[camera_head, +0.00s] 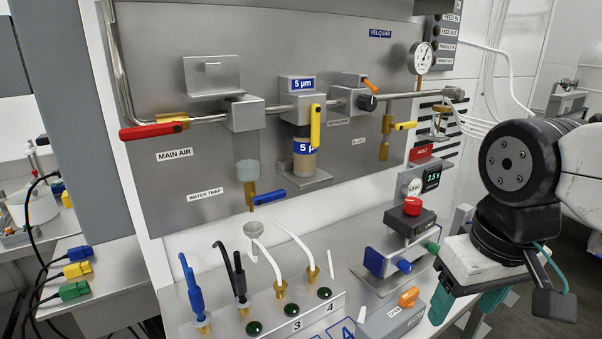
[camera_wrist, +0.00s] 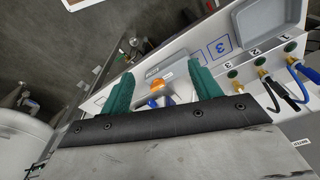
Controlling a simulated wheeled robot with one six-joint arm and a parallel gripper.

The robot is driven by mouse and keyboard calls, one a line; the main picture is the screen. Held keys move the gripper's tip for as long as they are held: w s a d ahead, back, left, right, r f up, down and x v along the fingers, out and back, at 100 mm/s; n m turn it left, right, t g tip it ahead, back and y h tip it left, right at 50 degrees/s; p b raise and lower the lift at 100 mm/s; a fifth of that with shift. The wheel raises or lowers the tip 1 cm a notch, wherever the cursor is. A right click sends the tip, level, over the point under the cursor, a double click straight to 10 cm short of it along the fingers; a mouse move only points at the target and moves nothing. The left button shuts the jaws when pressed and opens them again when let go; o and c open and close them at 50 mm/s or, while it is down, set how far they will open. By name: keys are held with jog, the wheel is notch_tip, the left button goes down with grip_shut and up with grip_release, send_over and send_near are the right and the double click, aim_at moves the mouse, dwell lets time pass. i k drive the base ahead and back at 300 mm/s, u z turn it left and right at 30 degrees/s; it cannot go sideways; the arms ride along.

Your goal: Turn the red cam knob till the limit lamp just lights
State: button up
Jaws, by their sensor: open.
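The red cam knob (camera_head: 412,206) sits on top of a small dark box on the bench, left of my arm in the head view. I cannot pick it out in the wrist view. No lamp that I can read as the limit lamp is clear. My gripper (camera_head: 466,302) has teal fingers and hangs at the bench's right edge, lower right of the red knob and apart from it. In the wrist view my gripper (camera_wrist: 160,68) is open, with no object held. An orange knob (camera_wrist: 157,87) shows between its fingers, beyond them.
Below the red knob is a fixture with a blue knob (camera_head: 404,266) and a green pin (camera_head: 433,247). A grey box with an orange knob (camera_head: 408,297) stands in front. A timer display (camera_head: 432,178) reads about 3.5 s. Tubes and fittings (camera_head: 281,289) stand left.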

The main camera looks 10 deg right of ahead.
aim_at(413, 205)
jog(key=u, duration=2.1)
jog(key=k, duration=0.55)
jog(key=z, duration=2.15)
jog(key=i, duration=0.5)
jog(key=u, duration=0.05)
